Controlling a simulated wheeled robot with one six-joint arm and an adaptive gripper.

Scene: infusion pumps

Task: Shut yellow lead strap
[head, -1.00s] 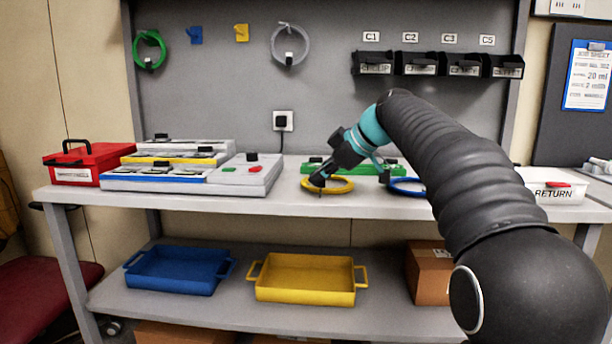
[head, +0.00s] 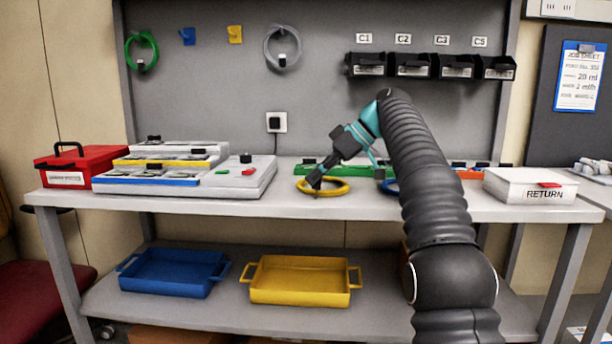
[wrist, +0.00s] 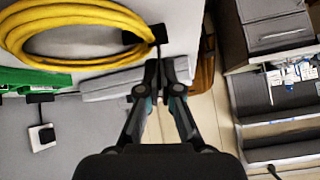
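The yellow lead (head: 335,193) lies coiled flat on the bench top; in the wrist view its coil (wrist: 85,12) fills the upper left. A small dark strap piece (wrist: 131,37) sits on the coil's near edge, with a thin dark end reaching toward my fingertips. My gripper (head: 314,183) points down at the coil's left side. In the wrist view my gripper (wrist: 159,66) has its two fingers close together, just beside the coil. Whether the thin strap end is between the tips or only under them is unclear. The strap's fastening is too small to read.
A green device (head: 310,169) stands behind the coil and a blue lead (head: 390,186) lies to its right, partly behind my arm. Grey-white pumps (head: 238,180) stand left, a RETURN box (head: 530,187) right. Yellow (head: 300,294) and blue (head: 165,287) trays sit on the shelf below.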

